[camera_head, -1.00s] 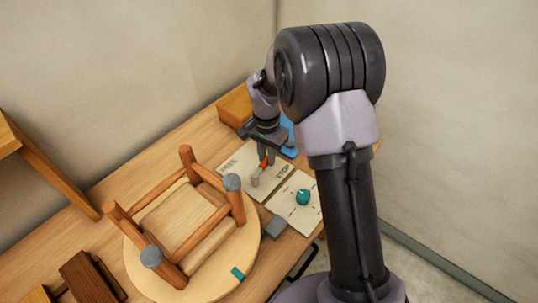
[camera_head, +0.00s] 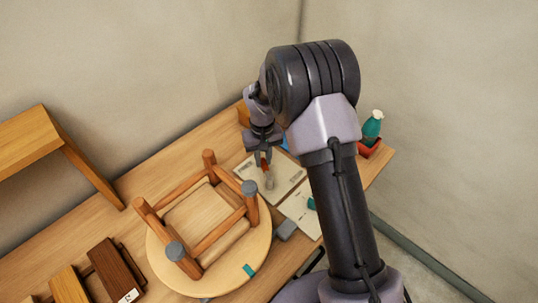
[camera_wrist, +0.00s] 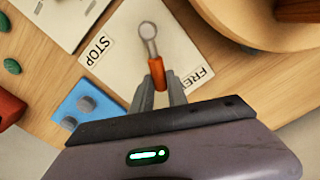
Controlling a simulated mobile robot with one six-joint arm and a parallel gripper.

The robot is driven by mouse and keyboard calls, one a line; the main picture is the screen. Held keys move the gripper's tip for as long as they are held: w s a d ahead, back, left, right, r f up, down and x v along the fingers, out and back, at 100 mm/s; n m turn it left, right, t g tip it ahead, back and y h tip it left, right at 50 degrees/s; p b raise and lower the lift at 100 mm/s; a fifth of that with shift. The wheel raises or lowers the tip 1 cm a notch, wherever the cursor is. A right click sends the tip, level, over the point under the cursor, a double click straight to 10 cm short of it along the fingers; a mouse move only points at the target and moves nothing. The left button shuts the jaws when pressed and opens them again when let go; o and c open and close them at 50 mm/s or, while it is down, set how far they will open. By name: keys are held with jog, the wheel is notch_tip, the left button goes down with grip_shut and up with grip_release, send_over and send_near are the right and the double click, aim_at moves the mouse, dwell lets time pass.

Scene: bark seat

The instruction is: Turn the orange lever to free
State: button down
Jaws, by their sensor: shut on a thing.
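The lever has an orange handle (camera_head: 264,166) and a pale grey pivot end (camera_head: 270,182). It sits on a cream plate (camera_head: 287,179). In the wrist view the orange handle (camera_wrist: 157,72) extends from the round pivot (camera_wrist: 148,30) toward my gripper. The handle tip lies nearer the FREE label (camera_wrist: 192,83) than the STOP label (camera_wrist: 97,50). My gripper (camera_wrist: 159,88) is shut on the orange handle, with one finger on each side. In the head view my gripper (camera_head: 263,157) reaches down over the lever, and the fingers partly hide the handle.
An upturned wooden stool (camera_head: 248,188) lies left of the plate. A blue block (camera_wrist: 88,105) lies close to my gripper. A teal bottle (camera_head: 373,127) stands at the right.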

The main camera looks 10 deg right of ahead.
jog(key=a+n, duration=0.1)
jog(key=a+n+p, duration=0.1)
jog(key=n, duration=0.1)
jog(key=shift+s, duration=0.3)
jog(key=shift+s+a+n+p, duration=0.2)
jog(key=shift+a+n, duration=0.1)
jog(key=shift+n, duration=0.4)
jog(key=shift+s+a+n+p, duration=0.15)
jog(key=shift+a+n, duration=0.1)
jog(key=shift+n, duration=0.45)
jog(key=c, duration=1.3)
grip_release()
notch_tip(320, 180, up, 17)
jog(key=p, duration=0.4)
jog(key=shift+r, duration=0.2)
